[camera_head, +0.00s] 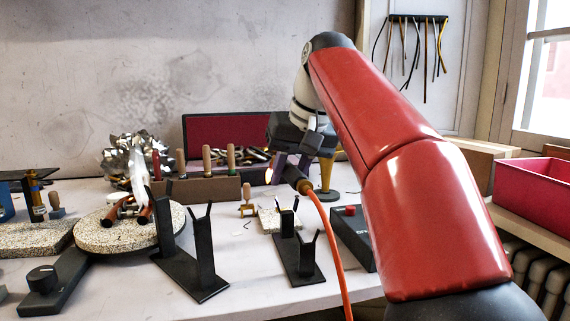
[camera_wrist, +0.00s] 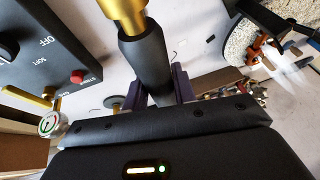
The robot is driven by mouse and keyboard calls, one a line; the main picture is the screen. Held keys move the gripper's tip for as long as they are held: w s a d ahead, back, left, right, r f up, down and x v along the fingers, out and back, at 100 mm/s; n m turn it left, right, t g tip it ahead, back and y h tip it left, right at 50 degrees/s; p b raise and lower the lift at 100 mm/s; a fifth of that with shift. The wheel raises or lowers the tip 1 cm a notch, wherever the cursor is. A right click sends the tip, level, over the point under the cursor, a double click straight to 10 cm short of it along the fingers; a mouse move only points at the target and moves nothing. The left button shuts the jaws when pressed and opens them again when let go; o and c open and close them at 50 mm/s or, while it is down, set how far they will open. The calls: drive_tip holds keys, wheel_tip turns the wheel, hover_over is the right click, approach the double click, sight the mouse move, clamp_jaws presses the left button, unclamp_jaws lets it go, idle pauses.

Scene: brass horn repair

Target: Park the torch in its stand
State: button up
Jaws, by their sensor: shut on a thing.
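The torch (camera_head: 293,177), with a dark handle and an orange hose (camera_head: 327,235), is held above the bench in my gripper (camera_head: 283,168). A small flame shows at its left end. In the wrist view the torch's black handle (camera_wrist: 150,60) and brass part lie between my gripper's purple fingers (camera_wrist: 162,90), which are shut on it. Two black stands with forked uprights stand on the bench below: a larger one (camera_head: 205,258) to the left and a smaller one (camera_head: 302,257) almost under the torch. Neither fork holds the torch. I cannot tell which is the torch's own.
A round turntable (camera_head: 105,237) with copper-coloured parts is at the left. A control box (camera_head: 352,237) with a red button stands right of the smaller stand; it also shows in the wrist view (camera_wrist: 45,45). A tool rack (camera_head: 205,190) stands behind. A red bin (camera_head: 535,190) is far right.

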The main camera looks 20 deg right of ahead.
drive_tip(key=shift+s+d+f, duration=0.1)
drive_tip(key=shift+d+f, duration=0.25)
drive_tip(key=shift+d, duration=0.3)
wheel_tip(320, 180, down, 8)
drive_tip(key=b, duration=0.5)
drive_tip(key=shift+f+b, duration=0.15)
drive_tip(key=shift+b, duration=0.2)
drive_tip(key=o, duration=1.1)
drive_tip(key=shift+c, duration=0.2)
drive_tip(key=shift+o, duration=0.5)
drive_tip(key=shift+f, duration=0.1)
drive_tip(key=o, duration=0.4)
